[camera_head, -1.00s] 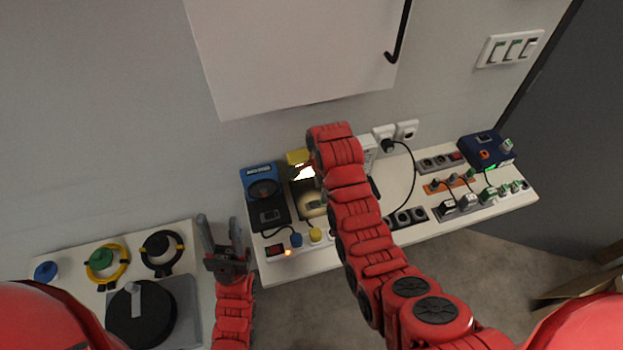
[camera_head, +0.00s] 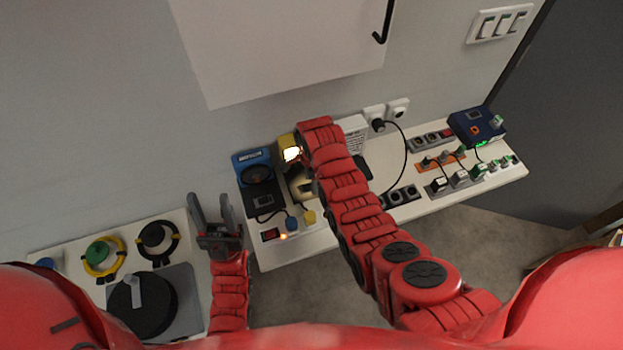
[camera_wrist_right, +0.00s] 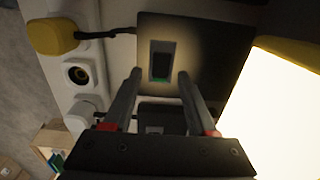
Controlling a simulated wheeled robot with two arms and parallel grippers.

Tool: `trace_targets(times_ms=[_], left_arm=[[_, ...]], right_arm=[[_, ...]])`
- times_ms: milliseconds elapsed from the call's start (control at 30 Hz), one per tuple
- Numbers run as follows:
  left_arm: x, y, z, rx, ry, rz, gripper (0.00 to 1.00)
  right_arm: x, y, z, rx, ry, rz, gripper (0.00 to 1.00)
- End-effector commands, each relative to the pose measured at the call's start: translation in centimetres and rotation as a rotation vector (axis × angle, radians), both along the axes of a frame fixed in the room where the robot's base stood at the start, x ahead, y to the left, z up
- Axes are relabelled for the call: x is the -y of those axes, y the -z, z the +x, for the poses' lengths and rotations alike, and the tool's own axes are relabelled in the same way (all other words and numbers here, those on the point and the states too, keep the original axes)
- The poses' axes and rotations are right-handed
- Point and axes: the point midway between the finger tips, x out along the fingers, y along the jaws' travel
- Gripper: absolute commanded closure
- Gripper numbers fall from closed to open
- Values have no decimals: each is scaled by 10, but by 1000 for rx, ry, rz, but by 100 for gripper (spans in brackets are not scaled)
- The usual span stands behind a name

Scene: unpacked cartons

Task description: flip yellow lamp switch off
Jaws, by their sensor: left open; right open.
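The yellow lamp (camera_head: 289,144) is lit and stands on the white shelf, left of my right arm. In the right wrist view its bright panel (camera_wrist_right: 275,110) with a yellow edge fills the right side. Its dark base (camera_wrist_right: 215,50) carries a rocker switch (camera_wrist_right: 160,60) with a dark green part. My right gripper (camera_wrist_right: 159,74) is open and empty. Its fingertips sit on either side of the switch's lower end; I cannot tell if they touch the base. In the head view my arm hides this gripper. My left gripper (camera_head: 210,200) is open and empty, left of the shelf.
A blue lamp (camera_head: 255,170) stands left of the yellow one. A power strip with a red switch (camera_head: 270,234) and a yellow plug (camera_head: 310,218) runs along the front edge. A white cabinet (camera_head: 285,45) hangs above. A turntable (camera_head: 140,302) is at lower left.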

Motion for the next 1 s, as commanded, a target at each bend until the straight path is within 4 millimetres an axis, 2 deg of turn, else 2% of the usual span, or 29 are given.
trace_targets(times_ms=[200, 500, 767, 1000], left_arm=[[0, 0, 0, 0, 0, 0, 50], [0, 0, 0, 0, 0, 0, 50], [0, 4, 0, 0, 0, 0, 50], [0, 42, 0, 0, 0, 0, 50]], right_arm=[[0, 0, 0, 0, 0, 0, 44], [0, 1, 0, -1, 0, 0, 98], [-1, 3, -1, 2, -2, -10, 100], [-7, 8, -2, 58, -7, -177, 100]])
